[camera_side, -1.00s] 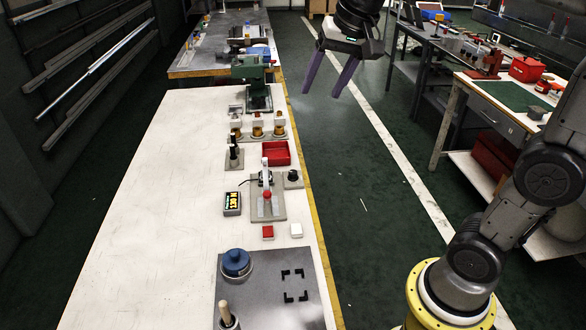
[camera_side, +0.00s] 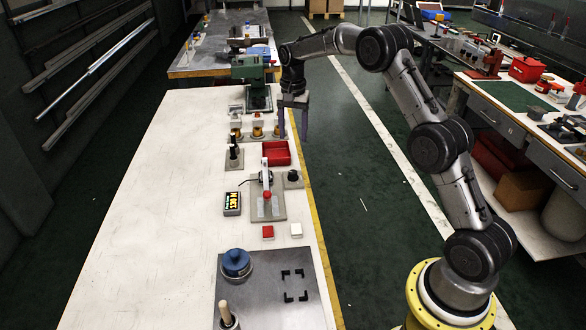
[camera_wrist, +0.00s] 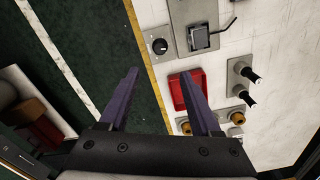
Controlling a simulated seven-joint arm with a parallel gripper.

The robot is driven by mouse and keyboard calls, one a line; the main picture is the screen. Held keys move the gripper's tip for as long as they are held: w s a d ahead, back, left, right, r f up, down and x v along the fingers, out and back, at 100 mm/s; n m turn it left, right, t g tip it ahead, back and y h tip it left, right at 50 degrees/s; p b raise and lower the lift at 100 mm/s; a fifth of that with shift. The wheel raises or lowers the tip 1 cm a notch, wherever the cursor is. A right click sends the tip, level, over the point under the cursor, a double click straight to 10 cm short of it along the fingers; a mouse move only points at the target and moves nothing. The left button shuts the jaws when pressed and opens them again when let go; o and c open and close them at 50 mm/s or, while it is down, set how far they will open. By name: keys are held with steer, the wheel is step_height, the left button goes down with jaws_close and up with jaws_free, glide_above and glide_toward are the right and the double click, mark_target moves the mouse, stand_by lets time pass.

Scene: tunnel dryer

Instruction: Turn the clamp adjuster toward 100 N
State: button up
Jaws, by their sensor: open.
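The clamp adjuster appears to be a small black knob (camera_side: 292,176) on a grey plate at the bench's right edge. It also shows in the wrist view (camera_wrist: 160,46), with a pale mark on its face. Left of it in the side view stands a toggle clamp (camera_side: 266,190) with a red tip on a grey base. A small display (camera_side: 232,203) has yellow characters that look like 130 N, turned and hard to read. My gripper (camera_side: 294,138) is open and empty, above the bench's right edge, beyond the knob and apart from it.
A red tray (camera_side: 276,153) lies between my gripper and the knob. Brass-coloured posts (camera_side: 257,131) and a black-handled upright (camera_side: 234,150) stand nearby. A red block (camera_side: 267,232) and a white block (camera_side: 296,229) sit nearer the camera. The bench's left side is clear.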

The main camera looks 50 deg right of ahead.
mark_target(293, 172)
step_height(293, 172, down, 13)
steer(key=shift+f, duration=0.15)
stand_by(0.4)
jaws_close()
